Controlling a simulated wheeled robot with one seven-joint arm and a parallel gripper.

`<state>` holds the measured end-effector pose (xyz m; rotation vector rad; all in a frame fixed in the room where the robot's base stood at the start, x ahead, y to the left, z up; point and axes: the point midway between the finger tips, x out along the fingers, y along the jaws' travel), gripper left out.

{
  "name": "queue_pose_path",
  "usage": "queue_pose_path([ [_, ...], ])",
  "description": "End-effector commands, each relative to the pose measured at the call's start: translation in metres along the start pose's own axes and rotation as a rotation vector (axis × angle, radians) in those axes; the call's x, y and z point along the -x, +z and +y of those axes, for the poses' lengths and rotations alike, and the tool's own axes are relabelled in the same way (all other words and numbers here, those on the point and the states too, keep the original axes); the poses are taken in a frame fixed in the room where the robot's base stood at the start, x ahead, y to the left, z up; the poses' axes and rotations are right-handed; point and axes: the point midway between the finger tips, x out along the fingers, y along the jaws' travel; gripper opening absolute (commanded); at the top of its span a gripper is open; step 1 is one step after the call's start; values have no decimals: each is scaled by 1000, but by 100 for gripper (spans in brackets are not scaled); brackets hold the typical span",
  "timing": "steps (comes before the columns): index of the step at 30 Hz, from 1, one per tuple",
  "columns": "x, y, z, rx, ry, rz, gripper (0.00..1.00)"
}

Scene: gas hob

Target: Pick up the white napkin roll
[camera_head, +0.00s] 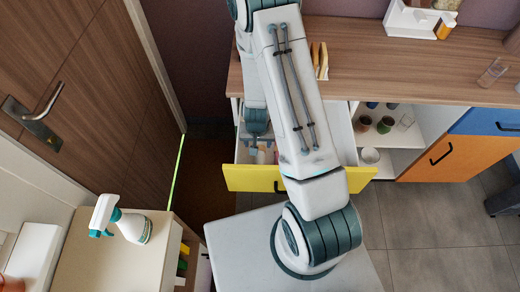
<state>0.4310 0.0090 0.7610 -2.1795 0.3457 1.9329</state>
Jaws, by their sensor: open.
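My gripper (260,147) points down into an open drawer with a yellow front (252,180), near its left side. The jaws are open. A small pale object (262,157) shows in the drawer just below the fingertips; it may be the white napkin roll, but it is too small to tell. My arm covers the middle of the drawer, so much of its inside is hidden. I cannot tell whether the fingers touch the pale object.
A wooden counter (420,60) runs above the drawer. To the right, open shelves (400,150) hold cups and jars beside an orange cabinet door (440,160). A spray bottle (130,225) stands on a cabinet at lower left. A brown door (90,90) is at left.

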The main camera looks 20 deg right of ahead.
Motion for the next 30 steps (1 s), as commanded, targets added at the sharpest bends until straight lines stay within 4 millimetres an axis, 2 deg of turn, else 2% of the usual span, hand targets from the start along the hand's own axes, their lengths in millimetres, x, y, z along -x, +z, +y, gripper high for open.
queue_pose_path([
  [5, -6, 0, 2, -1, 1, 0, 58],
  [18, -49, -2, 8, 0, 0, 0, 58],
  [29, -54, -2, 8, 0, 0, 1, 58],
  [30, -54, -2, 8, 0, 0, 1, 47],
])
